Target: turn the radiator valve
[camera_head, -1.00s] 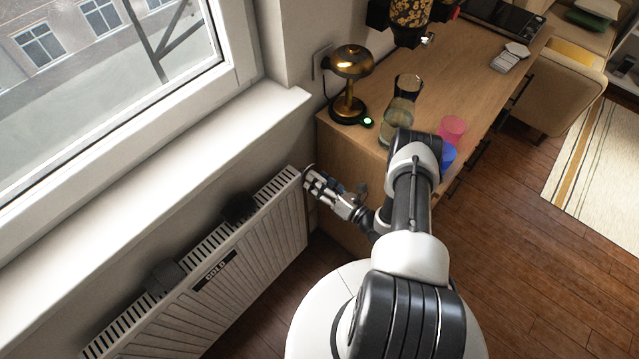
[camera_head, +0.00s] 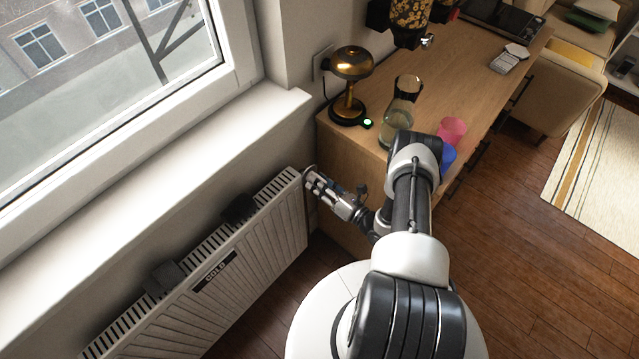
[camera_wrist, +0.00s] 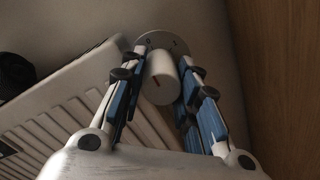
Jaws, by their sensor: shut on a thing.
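The radiator (camera_head: 215,270) stands under the window sill, a white panel with a dark label reading "COLD". In the head view my gripper (camera_head: 312,180) is at the radiator's right end, close to the cabinet side, and hides the valve there.
A wooden cabinet (camera_head: 345,165) stands right beside my gripper. On it are a brass lamp (camera_head: 350,65), a glass carafe (camera_head: 398,115), and a pink cup (camera_head: 452,129) and blue cup (camera_head: 448,157) near my arm. The wooden floor (camera_head: 530,240) at right is clear.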

